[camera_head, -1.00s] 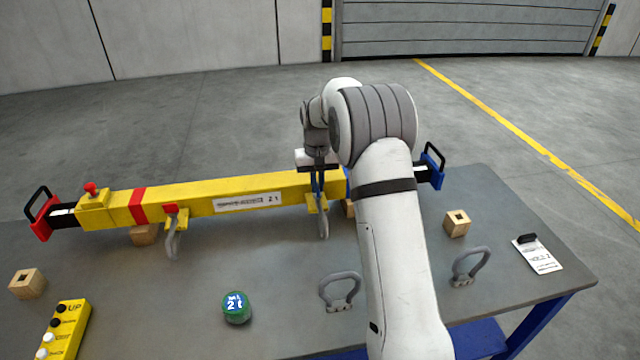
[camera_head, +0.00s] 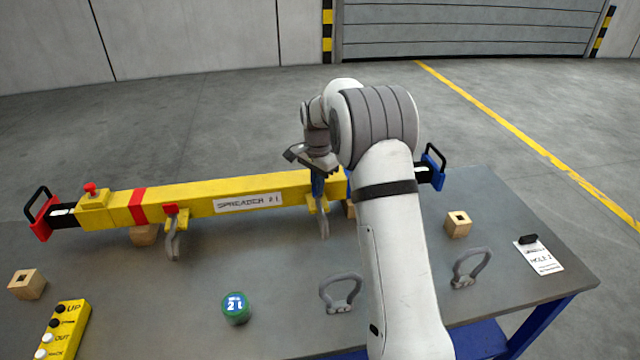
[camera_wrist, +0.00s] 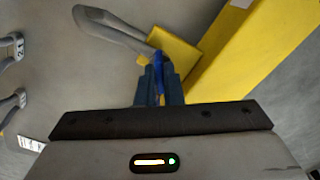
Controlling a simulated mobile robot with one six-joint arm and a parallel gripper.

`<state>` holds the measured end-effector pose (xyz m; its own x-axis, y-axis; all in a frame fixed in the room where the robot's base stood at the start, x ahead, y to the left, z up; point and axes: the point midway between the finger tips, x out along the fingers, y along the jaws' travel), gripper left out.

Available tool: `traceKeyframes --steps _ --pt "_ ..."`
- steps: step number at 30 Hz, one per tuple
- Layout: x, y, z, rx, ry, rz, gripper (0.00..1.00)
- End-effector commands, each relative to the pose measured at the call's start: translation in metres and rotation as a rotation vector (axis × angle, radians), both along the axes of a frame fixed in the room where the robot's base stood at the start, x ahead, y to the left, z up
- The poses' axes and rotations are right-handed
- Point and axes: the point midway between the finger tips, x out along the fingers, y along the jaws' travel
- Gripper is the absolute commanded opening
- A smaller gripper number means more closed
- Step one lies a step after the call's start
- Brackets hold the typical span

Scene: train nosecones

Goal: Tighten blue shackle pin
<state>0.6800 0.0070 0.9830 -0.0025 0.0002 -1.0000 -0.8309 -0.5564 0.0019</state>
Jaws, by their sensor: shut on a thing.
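The yellow spreader beam (camera_head: 180,200) lies across the table. A grey hook-shaped shackle (camera_head: 323,215) hangs from a yellow lug under its right part. In the wrist view the shackle (camera_wrist: 115,28) reaches to the upper left from the yellow lug (camera_wrist: 176,52). My gripper (camera_head: 318,184) is above this lug. In the wrist view its fingers are shut on the blue shackle pin (camera_wrist: 158,66). The fingers hide most of the pin, so I cannot tell how far in it sits.
Another shackle (camera_head: 173,242) hangs at a red pin on the left. Two loose grey shackles (camera_head: 340,292) lie on the table (camera_head: 200,310) at front right. A green round object (camera_head: 236,308), a yellow button box (camera_head: 62,330) and wooden blocks (camera_head: 457,224) also stand there.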

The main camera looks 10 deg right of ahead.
Motion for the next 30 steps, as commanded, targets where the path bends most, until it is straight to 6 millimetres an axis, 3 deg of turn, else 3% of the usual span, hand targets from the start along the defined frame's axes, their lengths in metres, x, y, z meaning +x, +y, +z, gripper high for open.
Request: traceKeyframes --steps 15,30 --pt "0.0035 -0.0007 0.0062 0.002 -0.016 -0.437 0.0" --pt "0.0035 -0.001 0.0063 0.003 -0.015 -0.602 0.0"
